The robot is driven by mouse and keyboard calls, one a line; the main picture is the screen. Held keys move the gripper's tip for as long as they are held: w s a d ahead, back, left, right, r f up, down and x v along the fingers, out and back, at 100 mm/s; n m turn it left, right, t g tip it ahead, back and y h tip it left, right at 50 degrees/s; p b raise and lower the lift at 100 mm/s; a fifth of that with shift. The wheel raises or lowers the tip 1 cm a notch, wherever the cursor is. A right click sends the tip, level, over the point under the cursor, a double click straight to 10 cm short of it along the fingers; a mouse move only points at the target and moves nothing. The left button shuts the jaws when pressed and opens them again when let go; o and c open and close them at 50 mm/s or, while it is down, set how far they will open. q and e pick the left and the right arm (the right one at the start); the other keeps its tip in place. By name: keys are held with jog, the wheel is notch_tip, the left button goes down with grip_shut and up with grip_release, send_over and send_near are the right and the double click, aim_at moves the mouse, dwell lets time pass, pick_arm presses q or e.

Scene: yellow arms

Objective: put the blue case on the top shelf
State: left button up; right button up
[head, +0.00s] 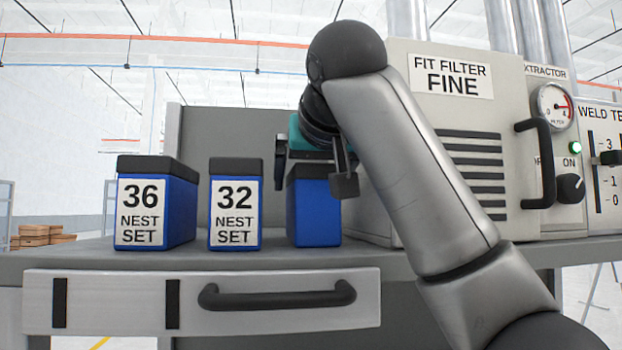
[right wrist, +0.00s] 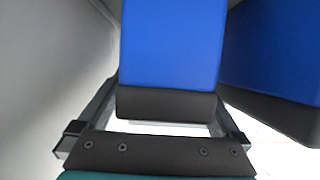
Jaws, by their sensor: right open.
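Three blue cases with black lids stand upright in a row on a grey surface in the head view. The left one (head: 156,206) reads "36 NEST SET" and the middle one (head: 236,206) reads "32 NEST SET". The right one (head: 314,212) shows no label, and its top is partly hidden by my right gripper (head: 314,174). In the right wrist view, a blue case with a black lid (right wrist: 168,102) lies in front of the open right gripper (right wrist: 160,128), with fingers to either side. Contact cannot be told. My left gripper is not in view.
A second blue case (right wrist: 275,60) is close on the right in the right wrist view. A beige "FIT FILTER FINE" machine (head: 470,130) stands right of the cases. Below the grey surface (head: 80,262) is a drawer (head: 120,300) with a dark handle (head: 277,296).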

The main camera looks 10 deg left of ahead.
jog(key=shift+r, duration=0.1)
jog(key=shift+d+r, duration=0.15)
jog(key=shift+r, duration=0.05)
jog(key=b+v, duration=0.5)
jog(key=v, duration=0.7)
jog(key=shift+f, duration=0.1)
dwell(0.8)
